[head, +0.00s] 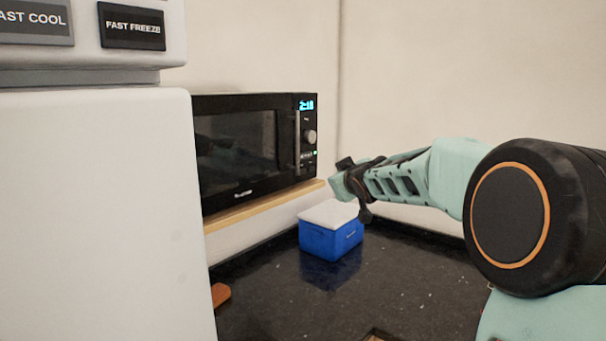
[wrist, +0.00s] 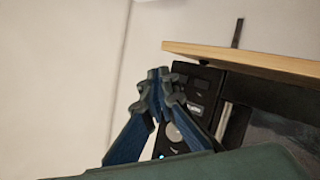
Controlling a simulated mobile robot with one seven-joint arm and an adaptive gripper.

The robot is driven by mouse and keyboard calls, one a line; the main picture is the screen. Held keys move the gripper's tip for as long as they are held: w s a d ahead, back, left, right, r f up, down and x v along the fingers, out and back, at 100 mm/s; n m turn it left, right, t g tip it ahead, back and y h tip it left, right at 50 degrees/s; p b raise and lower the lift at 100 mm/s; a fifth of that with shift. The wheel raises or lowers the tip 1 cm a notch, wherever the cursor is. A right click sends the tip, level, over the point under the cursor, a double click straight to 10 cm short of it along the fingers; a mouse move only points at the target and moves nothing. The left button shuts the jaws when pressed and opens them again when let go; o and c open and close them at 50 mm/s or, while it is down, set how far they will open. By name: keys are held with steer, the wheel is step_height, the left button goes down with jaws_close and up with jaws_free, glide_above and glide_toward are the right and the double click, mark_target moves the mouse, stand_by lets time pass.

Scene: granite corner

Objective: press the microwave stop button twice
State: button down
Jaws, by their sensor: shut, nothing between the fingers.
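The black microwave (head: 235,150) stands on a wooden shelf, its door closed and its display lit. Its control panel (head: 307,135) is on the right side, with a round knob and small buttons below it. The panel also shows upside down in the wrist view (wrist: 197,92), with the knob (wrist: 174,132) partly behind a finger. My gripper (wrist: 158,82) is shut and empty. In the wrist view its fingertips overlap the panel's edge near the buttons; whether they touch is unclear. In the head view my gripper (head: 340,178) is right of and below the panel.
The wooden shelf (head: 265,205) juts out under the microwave. A blue cooler box with a white lid (head: 331,231) sits on the dark granite counter (head: 400,290) below my gripper. A white fridge (head: 95,210) fills the left. The wall at right is bare.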

mark_target(302, 172)
steer(key=shift+w+a+b, duration=2.3)
steer(key=shift+w+a, duration=0.75)
steer(key=shift+a, duration=0.15)
steer(key=shift+w+a, duration=0.15)
steer(key=shift+w, duration=0.15)
steer(key=shift+w+a, duration=0.2)
steer(key=shift+a, duration=0.05)
steer(key=shift+s+d, duration=0.5)
